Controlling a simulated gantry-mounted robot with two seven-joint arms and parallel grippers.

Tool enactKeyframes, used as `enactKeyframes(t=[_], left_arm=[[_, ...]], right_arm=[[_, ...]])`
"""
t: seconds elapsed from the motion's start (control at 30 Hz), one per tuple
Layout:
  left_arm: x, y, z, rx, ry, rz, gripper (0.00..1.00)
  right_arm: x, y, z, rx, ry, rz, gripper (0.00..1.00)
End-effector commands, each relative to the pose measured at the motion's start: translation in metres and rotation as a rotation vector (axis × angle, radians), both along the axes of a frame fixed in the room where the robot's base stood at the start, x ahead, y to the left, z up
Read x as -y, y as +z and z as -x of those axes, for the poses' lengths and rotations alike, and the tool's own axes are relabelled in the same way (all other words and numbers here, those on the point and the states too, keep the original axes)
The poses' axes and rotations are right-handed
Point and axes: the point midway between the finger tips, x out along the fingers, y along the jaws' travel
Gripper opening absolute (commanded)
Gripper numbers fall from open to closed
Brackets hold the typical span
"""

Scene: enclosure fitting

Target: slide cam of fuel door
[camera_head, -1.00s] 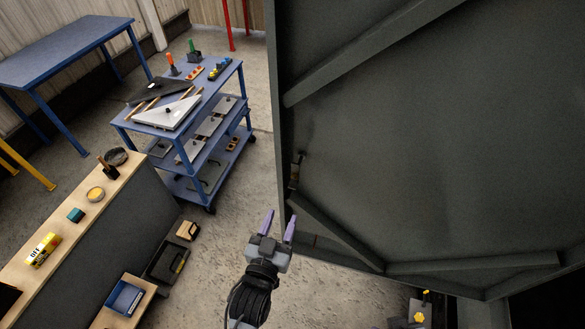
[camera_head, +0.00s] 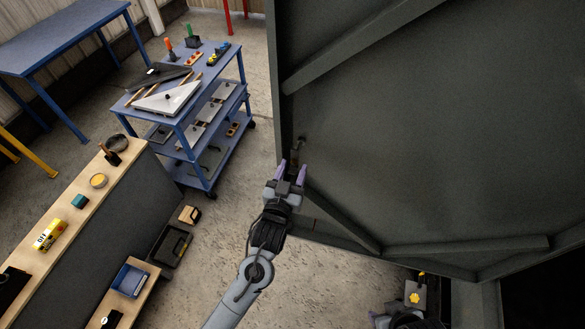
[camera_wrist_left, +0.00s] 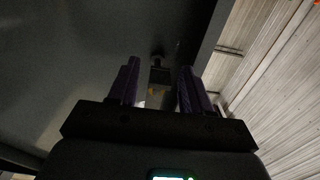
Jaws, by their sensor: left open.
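The fuel door (camera_head: 430,130) is a large dark grey panel with raised ribs filling the right of the head view. Its cam (camera_head: 299,142) is a small dark latch near the panel's left edge, partly behind my gripper. My left gripper (camera_head: 292,168) is open, its purple fingers pointing at the cam from below. In the left wrist view, the cam (camera_wrist_left: 159,66) shows ahead, between the two fingers (camera_wrist_left: 158,85) and beyond their tips; contact cannot be told. My right gripper (camera_head: 384,318) is only partly visible at the bottom edge, and its jaws are unclear.
A blue cart (camera_head: 186,134) with panels and small parts stands at the left back. A wooden-topped bench (camera_head: 60,205) holds several small items at the left. A grey item with a yellow knob (camera_head: 414,297) is at the lower right.

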Motion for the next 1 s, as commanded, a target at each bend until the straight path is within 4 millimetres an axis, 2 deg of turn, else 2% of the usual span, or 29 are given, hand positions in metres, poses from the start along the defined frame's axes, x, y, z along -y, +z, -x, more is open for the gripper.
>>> enactKeyframes(t=[0.33, 0.6, 0.67, 0.9, 1.0], left_arm=[[0.0008, 0.0000, -0.0028, 0.000, 0.000, 0.000, 0.49], [0.0008, -0.0001, -0.0026, 0.000, 0.000, -0.001, 0.08], [0.0007, -0.0001, -0.0025, 0.000, 0.000, -0.001, 0.00], [0.0010, 0.0000, -0.0025, 0.000, -0.001, -0.001, 0.00], [0.0073, 0.0028, -0.0026, 0.000, -0.010, 0.000, 0.00]], right_arm=[[0.0022, 0.0004, 0.0000, 0.000, 0.006, 0.009, 0.43], [0.0019, 0.0003, 0.0001, 0.000, 0.006, 0.008, 0.43], [0.0017, 0.0004, 0.0000, 0.000, 0.005, 0.008, 0.43], [0.0005, 0.0004, -0.0001, 0.000, 0.001, 0.002, 0.43], [0.0001, 0.0011, 0.0000, -0.001, 0.000, 0.000, 0.43]])
